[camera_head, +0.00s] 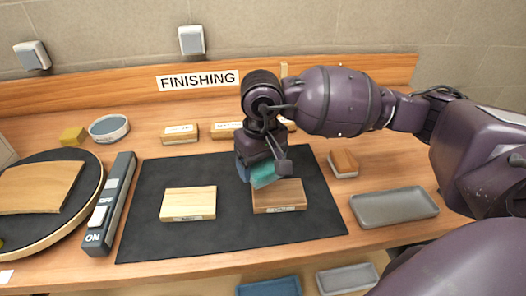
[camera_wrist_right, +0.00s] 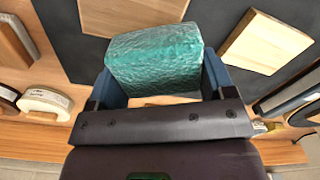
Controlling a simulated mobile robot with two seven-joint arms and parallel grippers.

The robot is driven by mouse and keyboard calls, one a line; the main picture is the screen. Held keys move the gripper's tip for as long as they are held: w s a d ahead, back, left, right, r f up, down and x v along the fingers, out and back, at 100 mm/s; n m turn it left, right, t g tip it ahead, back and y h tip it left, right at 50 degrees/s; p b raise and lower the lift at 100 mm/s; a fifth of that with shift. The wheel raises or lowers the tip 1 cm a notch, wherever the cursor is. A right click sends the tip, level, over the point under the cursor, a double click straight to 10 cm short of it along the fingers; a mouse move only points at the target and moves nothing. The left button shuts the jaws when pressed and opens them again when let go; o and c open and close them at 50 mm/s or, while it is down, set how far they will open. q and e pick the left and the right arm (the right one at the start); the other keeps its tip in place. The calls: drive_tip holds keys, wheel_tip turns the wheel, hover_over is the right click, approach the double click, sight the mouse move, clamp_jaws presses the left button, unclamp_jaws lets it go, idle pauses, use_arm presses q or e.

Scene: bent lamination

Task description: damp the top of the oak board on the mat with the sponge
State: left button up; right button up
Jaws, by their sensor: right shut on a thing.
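My right gripper (camera_head: 262,172) is shut on a teal sponge (camera_head: 264,175), which also shows between the blue fingers in the right wrist view (camera_wrist_right: 153,62). The sponge is at the far left edge of a brown board (camera_head: 283,195) on the black mat (camera_head: 240,240). I cannot tell whether it touches the board. That board shows at the top of the wrist view (camera_wrist_right: 130,14). A paler board (camera_head: 188,203) lies to its left on the mat and also shows in the wrist view (camera_wrist_right: 265,42). Both have front labels too small to read. My left gripper is out of view.
A grey tray (camera_head: 394,206) and a wood-topped block (camera_head: 343,163) are right of the mat. A switch bar (camera_head: 109,205) and a round turntable (camera_head: 92,199) holding a curved board are left. A round dish (camera_head: 109,128), a yellow block (camera_head: 73,136) and labelled blocks (camera_head: 180,133) stand behind.

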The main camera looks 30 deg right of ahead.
drive_tip(key=shift+d+r+p, duration=0.1)
drive_tip(key=shift+r+p, duration=0.3)
drive_tip(key=shift+r, duration=0.95)
